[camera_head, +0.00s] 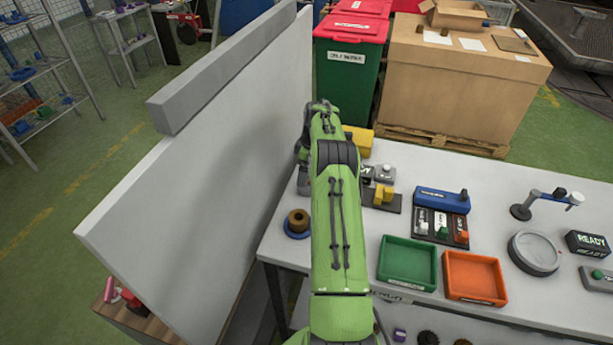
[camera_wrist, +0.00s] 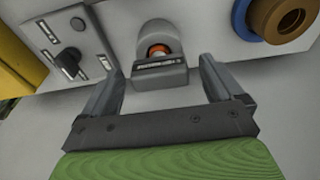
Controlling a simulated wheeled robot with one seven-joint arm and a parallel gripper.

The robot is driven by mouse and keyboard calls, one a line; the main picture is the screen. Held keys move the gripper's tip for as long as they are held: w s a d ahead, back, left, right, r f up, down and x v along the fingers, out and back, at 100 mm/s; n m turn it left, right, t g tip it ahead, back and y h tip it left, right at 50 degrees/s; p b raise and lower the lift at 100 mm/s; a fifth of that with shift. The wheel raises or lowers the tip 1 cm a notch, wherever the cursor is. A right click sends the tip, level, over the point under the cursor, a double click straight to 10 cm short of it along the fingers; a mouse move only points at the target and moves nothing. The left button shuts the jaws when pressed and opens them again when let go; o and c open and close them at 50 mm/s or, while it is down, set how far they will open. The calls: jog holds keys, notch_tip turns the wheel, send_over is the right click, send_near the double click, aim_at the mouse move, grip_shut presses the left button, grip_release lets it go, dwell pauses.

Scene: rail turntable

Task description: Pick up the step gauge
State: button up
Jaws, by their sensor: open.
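My gripper (camera_wrist: 165,90) is open, with its two fingers spread and nothing between the tips. A grey rounded piece (camera_wrist: 158,40) with an orange centre and a dark labelled front shows between and just beyond the fingers in the wrist view. My arm hides it in the head view. A small yellow stepped-looking block (camera_head: 384,193) sits on a dark plate right of my arm. I cannot tell for certain which thing is the step gauge.
A brown ring (camera_head: 298,218) sits on a blue base. Green (camera_head: 408,263) and orange (camera_head: 474,276) trays stand to the right. A tall pale panel (camera_head: 190,190) rises left of my arm.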

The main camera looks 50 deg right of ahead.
jog(key=shift+f, duration=0.25)
jog(key=shift+r, duration=0.1)
jog(key=c, duration=1.1)
notch_tip(320, 180, up, 10)
jog(key=shift+f+p, duration=0.15)
jog(key=shift+p, duration=0.6)
jog(key=shift+c, duration=0.2)
jog(key=shift+a+r, duration=0.2)
jog(key=shift+r, duration=0.05)
jog(key=s+a+n+g+y+p, duration=0.1)
jog(key=s+a+n+p, duration=0.2)
jog(key=s+a+n, duration=0.5)
jog(key=shift+s+a+f+n, duration=0.3)
jog(key=shift+a+f+n, duration=0.25)
jog(key=shift+a, duration=1.45)
jog(key=shift+r, duration=0.1)
